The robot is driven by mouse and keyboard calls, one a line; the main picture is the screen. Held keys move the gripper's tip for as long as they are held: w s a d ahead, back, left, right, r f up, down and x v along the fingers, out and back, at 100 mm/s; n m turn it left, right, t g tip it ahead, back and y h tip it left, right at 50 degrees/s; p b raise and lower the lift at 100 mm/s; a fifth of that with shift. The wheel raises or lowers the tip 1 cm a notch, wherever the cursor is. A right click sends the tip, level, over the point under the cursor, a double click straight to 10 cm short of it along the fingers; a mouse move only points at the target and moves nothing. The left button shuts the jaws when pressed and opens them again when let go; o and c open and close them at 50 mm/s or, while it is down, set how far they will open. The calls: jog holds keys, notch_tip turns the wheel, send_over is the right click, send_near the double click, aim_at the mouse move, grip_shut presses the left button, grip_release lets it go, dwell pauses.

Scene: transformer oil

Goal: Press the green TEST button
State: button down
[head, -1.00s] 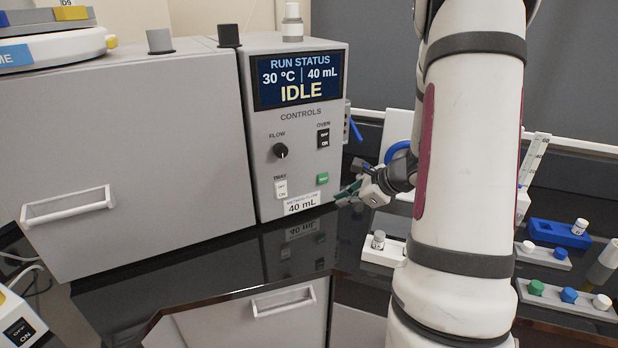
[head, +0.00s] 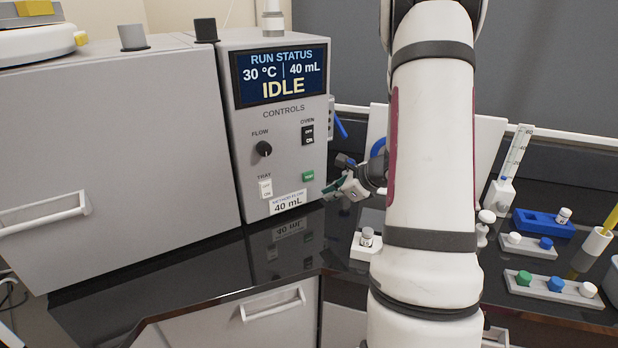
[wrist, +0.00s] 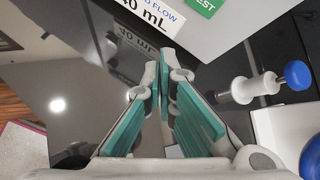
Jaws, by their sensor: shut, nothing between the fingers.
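The green TEST button (head: 308,177) is on the lower right of the grey machine's front control panel (head: 285,150). In the wrist view its green face (wrist: 205,5) shows at the top edge, partly cut off. My gripper (head: 328,191) is just right of and slightly below the button in the head view, apart from it. In the wrist view my gripper (wrist: 164,75) has its teal-padded fingers shut with nothing between them. The fingertips point toward the panel's lower edge, below the button. The display (head: 282,77) reads IDLE, 30 °C, 40 mL.
A FLOW knob (head: 264,149), an OVEN switch (head: 308,135) and a TRAY switch (head: 265,189) share the panel. A vial in a white holder (head: 366,243) stands below my gripper. Racks with coloured caps (head: 554,287) are at the right. Dark counter lies in front.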

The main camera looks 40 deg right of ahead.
jog(key=shift+w+d+b, duration=0.15)
jog(key=shift+w+d, duration=0.05)
jog(key=shift+w, duration=0.75)
jog(key=shift+w+d+b, duration=0.1)
jog(key=shift+w+d, duration=0.1)
jog(key=shift+w, duration=0.8)
jog(key=shift+w+d+b, duration=0.15)
jog(key=shift+w+d, duration=0.05)
jog(key=shift+w, duration=0.75)
jog(key=shift+w, duration=0.1)
jog(key=shift+w+d, duration=0.1)
jog(key=shift+w, duration=0.2)
jog(key=shift+w+d+b, duration=0.1)
jog(key=shift+w+b, duration=0.3)
jog(key=shift+s, duration=0.15)
jog(key=shift+s+a, duration=0.2)
jog(key=shift+s, duration=0.45)
jog(key=s, duration=0.2)
jog(key=s+a, duration=0.1)
jog(key=s, duration=0.2)
